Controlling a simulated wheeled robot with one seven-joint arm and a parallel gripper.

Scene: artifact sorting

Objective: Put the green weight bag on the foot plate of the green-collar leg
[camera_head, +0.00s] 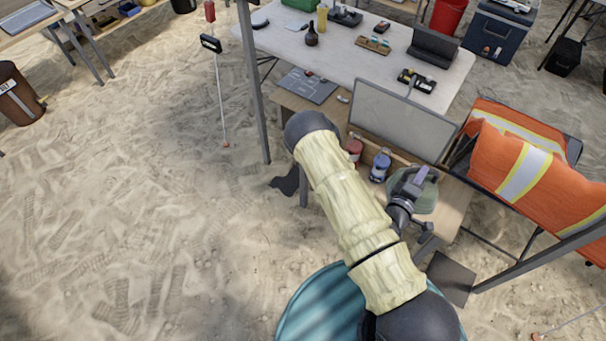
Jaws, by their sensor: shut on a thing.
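My gripper (420,178) is shut on the green weight bag (427,199), over the right part of a wooden bench. My arm crosses the middle of the view and hides part of the bench. A grey canopy leg (252,85) stands at the left of the table, with a dark plate (286,182) on the sand near its lower end. Another grey leg (540,257) slants in at the right, with a dark square foot plate (452,278) near its lower end. I cannot make out a green collar on either leg.
A red bag (354,150) and a blue bag (381,167) sit on the wooden bench (453,203). A grey panel (400,118) stands behind them. A chair with an orange vest (515,160) is at the right. A white table (345,50) is behind. Open sand lies left.

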